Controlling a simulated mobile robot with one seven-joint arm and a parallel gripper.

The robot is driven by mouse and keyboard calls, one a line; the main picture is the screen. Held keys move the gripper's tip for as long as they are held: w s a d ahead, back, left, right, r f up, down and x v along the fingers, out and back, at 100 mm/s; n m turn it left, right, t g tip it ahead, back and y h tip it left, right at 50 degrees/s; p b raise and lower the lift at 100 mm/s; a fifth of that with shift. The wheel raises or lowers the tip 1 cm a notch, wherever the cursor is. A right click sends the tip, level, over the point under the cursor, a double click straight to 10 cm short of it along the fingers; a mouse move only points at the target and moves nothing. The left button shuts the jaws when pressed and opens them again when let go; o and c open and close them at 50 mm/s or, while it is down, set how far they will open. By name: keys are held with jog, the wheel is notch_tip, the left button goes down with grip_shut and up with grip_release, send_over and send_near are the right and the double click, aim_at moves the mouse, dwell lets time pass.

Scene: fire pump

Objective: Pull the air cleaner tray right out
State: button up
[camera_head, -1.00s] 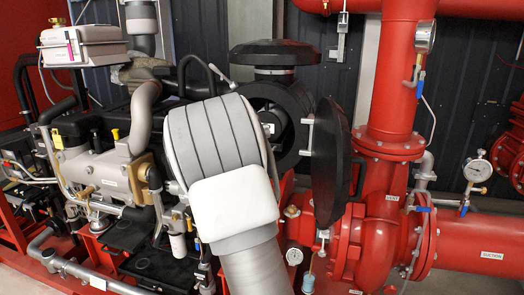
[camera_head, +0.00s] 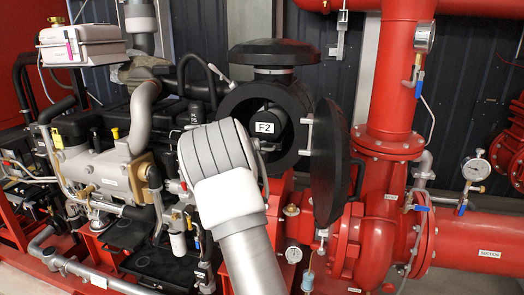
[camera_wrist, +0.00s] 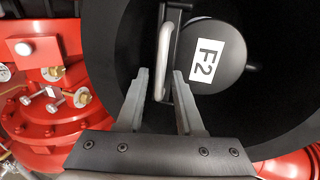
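The air cleaner is a round black housing (camera_head: 228,104) with its black lid (camera_head: 331,160) swung open to the right. Inside, a dark round filter end labelled F2 (camera_head: 266,118) shows in the head view; it also shows in the wrist view (camera_wrist: 228,75). Beside it in the wrist view are a pale bar handle (camera_wrist: 164,50) and a dark bracket (camera_wrist: 181,6), which appear to belong to the tray. My gripper (camera_wrist: 160,76) is open, with its fingertips apart on either side of the handle's lower part. Whether they touch it is unclear. My arm hides the gripper in the head view.
The open lid stands close to the right of the opening. Red pump pipework (camera_head: 385,180) with gauges is further right. The engine (camera_head: 105,165) with pipes and hoses is on the left. A red flanged part (camera_wrist: 45,105) lies left of the housing in the wrist view.

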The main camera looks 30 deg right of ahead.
grip_shut()
dwell(1.2)
